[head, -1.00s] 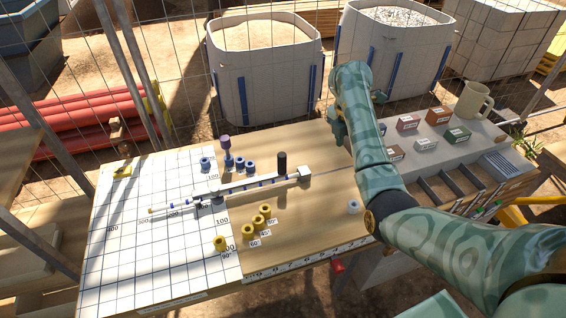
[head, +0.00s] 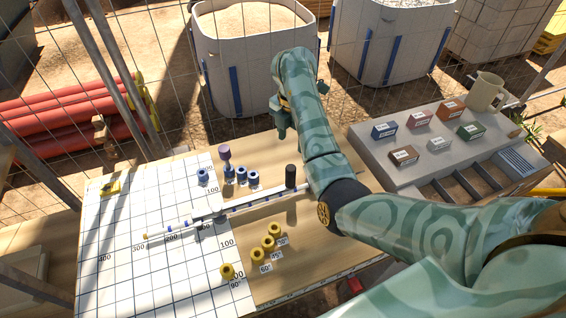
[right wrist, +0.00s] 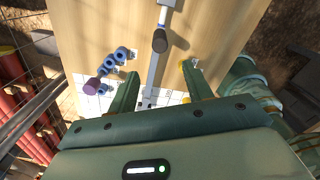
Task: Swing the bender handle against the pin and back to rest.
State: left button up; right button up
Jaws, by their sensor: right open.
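The bender handle is a long pale bar (head: 250,194) with a dark upright grip (head: 291,176) at its right end, lying across the board. A thin rod (head: 160,234) with blue bands and a yellow tip runs left from the bar's other end. A purple-topped pin (head: 224,154) stands behind the bar, near several blue rings. My right gripper (head: 281,120) hangs behind and above the dark grip, apart from it. In the right wrist view its fingers (right wrist: 163,85) are spread and empty, with the dark grip (right wrist: 160,41) beyond them. My left gripper is not in view.
Yellow rings (head: 268,243) with angle labels stand in front of the bar, and another yellow ring (head: 227,271) is at front left. A grey tray of small boxes (head: 432,145) and a beige mug (head: 487,92) are at right. Wire fence runs behind the table.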

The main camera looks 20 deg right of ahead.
jog(key=b, duration=0.4)
send_over(291, 176)
jog(key=w, duration=0.1)
jog(key=f, duration=0.7)
jog(key=shift+w+d+f, duration=0.15)
jog(key=shift+d+f, duration=0.15)
jog(key=shift+f, duration=0.1)
notch_tip(291, 176, down, 8)
jog(key=b, duration=0.3)
jog(key=shift+w+f, duration=0.1)
jog(key=shift+w, duration=0.05)
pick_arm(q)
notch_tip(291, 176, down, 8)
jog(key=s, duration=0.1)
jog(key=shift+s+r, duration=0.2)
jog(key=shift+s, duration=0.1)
pick_arm(e)
grip_shut()
